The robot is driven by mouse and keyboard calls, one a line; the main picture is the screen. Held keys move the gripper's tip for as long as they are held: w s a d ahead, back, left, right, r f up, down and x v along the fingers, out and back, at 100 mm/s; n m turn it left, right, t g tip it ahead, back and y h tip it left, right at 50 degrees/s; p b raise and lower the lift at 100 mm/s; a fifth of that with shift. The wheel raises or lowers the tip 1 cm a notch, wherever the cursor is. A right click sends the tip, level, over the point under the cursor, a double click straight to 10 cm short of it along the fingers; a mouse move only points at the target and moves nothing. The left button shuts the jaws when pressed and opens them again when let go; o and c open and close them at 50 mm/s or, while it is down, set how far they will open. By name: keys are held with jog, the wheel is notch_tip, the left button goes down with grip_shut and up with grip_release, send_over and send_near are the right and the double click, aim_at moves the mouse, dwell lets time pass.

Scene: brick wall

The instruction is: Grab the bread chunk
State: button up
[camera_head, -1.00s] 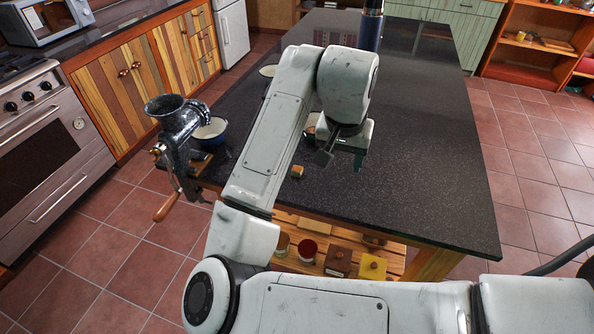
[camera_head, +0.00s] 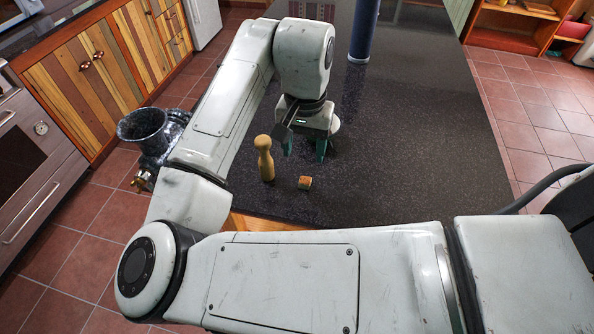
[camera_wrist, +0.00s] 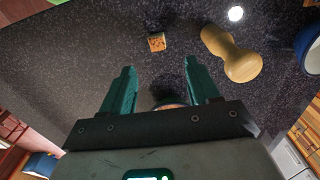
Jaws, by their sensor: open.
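The bread chunk (camera_head: 304,183) is a small brown cube lying on the dark speckled counter near its front edge. In the wrist view, the bread chunk (camera_wrist: 157,42) lies beyond the fingertips, roughly centred between them and apart from them. My gripper (camera_head: 304,150) has teal fingers and hangs over the counter, behind the bread chunk as the head view shows it. In the wrist view, my gripper (camera_wrist: 159,66) is open, with nothing held between its fingers.
A wooden pepper mill (camera_head: 265,160) stands left of the bread chunk; it also shows in the wrist view (camera_wrist: 232,52). A dark blue cylinder (camera_head: 363,30) stands farther back. A metal grinder (camera_head: 148,132) is at the left edge. The counter's right side is clear.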

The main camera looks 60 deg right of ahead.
send_over(305, 185)
jog(key=f, duration=0.4)
jog(key=shift+w+a+f, duration=0.2)
jog(key=shift+f, duration=0.05)
jog(key=shift+s+d+f+p, duration=0.15)
jog(key=shift+f+p, duration=0.25)
jog(key=shift+f, duration=1)
jog(key=shift+s+a+f+p, duration=0.1)
jog(key=shift+f+p, duration=0.3)
jog(key=shift+f, duration=0.95)
jog(key=c, duration=1.1)
jog(key=shift+r, duration=0.1)
